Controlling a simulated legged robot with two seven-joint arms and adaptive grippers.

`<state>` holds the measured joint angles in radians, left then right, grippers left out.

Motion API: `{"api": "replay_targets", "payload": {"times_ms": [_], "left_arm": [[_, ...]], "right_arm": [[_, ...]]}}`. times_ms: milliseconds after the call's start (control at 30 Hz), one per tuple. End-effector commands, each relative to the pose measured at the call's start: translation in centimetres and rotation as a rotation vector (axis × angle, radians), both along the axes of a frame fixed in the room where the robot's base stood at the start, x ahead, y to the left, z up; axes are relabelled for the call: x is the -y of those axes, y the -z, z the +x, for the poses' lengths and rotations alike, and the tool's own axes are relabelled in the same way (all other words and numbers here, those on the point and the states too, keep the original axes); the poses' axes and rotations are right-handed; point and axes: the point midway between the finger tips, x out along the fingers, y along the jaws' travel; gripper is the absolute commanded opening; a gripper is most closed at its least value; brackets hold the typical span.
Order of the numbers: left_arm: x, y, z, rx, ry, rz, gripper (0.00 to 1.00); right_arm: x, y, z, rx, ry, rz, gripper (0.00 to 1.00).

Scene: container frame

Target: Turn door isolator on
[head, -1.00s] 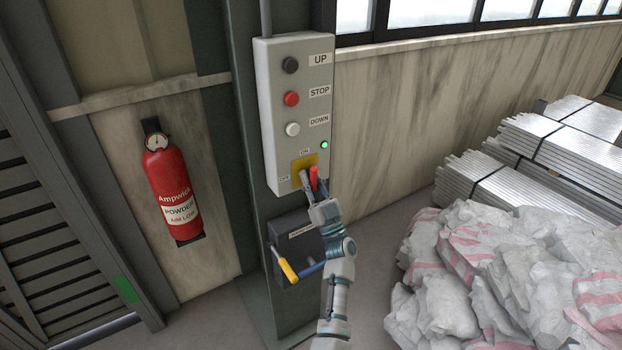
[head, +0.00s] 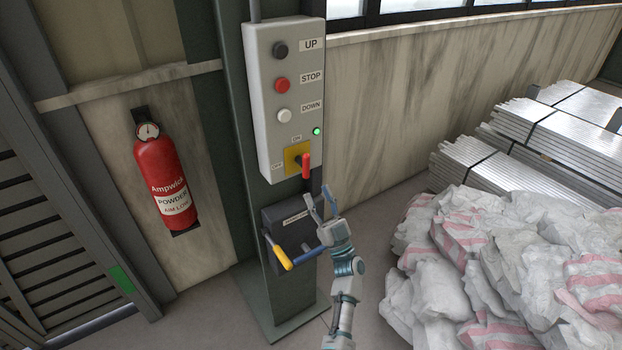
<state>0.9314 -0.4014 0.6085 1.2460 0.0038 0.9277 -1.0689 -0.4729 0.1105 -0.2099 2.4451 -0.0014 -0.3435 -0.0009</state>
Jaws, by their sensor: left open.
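The door isolator is a red-handled rotary switch (head: 306,167) on a yellow plate (head: 291,150) at the bottom of the grey control box. Its red grip stands near upright on the plate's right side. The label above the plate reads ON and the one at its left reads OFF. A green lamp (head: 317,131) is lit above and right of the plate. My left gripper (head: 319,201) is open and empty, just below and right of the red handle, apart from it. My right gripper is not in view.
The box has UP, STOP and DOWN buttons (head: 282,84). Below it is a dark box (head: 290,218) with a yellow-handled lever (head: 278,252), close to my gripper. A red extinguisher (head: 165,180) hangs at left. White sacks (head: 500,250) and metal bundles (head: 540,135) fill the right.

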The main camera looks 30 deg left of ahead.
Motion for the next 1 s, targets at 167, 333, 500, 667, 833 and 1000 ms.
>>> {"api": "replay_targets", "payload": {"times_ms": [167, 333, 500, 667, 833, 1000], "left_arm": [[1.5, 1.6, -0.5, -0.002, 0.001, 0.000, 0.47], [1.8, 2.0, -0.7, 0.000, 0.000, -0.001, 0.47], [1.8, 2.0, -0.6, 0.000, 0.000, -0.001, 0.47], [1.8, 2.0, -0.6, 0.000, 0.000, -0.001, 0.47], [1.5, 2.4, -0.9, -0.010, 0.013, 0.010, 0.47], [0.4, 5.6, -2.7, -0.086, 0.169, 0.081, 0.47]], "right_arm": [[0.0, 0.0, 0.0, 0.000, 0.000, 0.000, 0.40], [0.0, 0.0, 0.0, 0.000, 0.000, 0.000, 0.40], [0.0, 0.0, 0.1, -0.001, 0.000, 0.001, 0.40], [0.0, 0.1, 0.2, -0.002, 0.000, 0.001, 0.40], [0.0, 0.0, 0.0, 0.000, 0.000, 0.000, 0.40], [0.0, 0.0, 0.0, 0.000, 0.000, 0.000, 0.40]]}}
